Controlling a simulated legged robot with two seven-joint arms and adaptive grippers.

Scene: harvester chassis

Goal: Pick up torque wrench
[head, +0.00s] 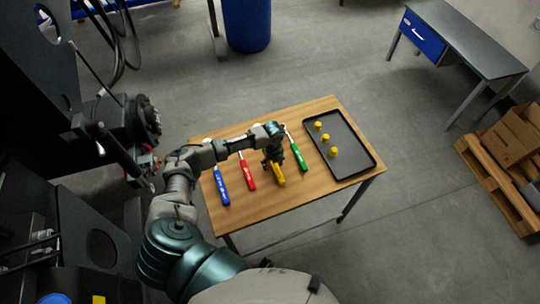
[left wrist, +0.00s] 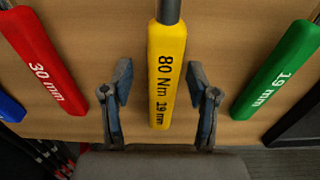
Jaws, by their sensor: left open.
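The torque wrench is most likely the yellow-handled tool (head: 278,178), which lies on the wooden table among several coloured tools. In the left wrist view its yellow handle (left wrist: 166,75) reads "80 Nm 19 mm", and a grey shaft runs off the top edge. My left gripper (head: 273,160) is over this handle. In the left wrist view the open fingers of my left gripper (left wrist: 163,100) stand on either side of the handle, with a gap on each side. The far end of the tool is hidden by my arm in the head view. My right gripper is not in view.
A red tool (head: 247,176) marked "30 mm" and a blue tool (head: 221,188) lie to the left. A green tool (head: 298,155) marked "19 mm" lies to the right. A black tray (head: 352,150) with yellow pieces fills the table's right side.

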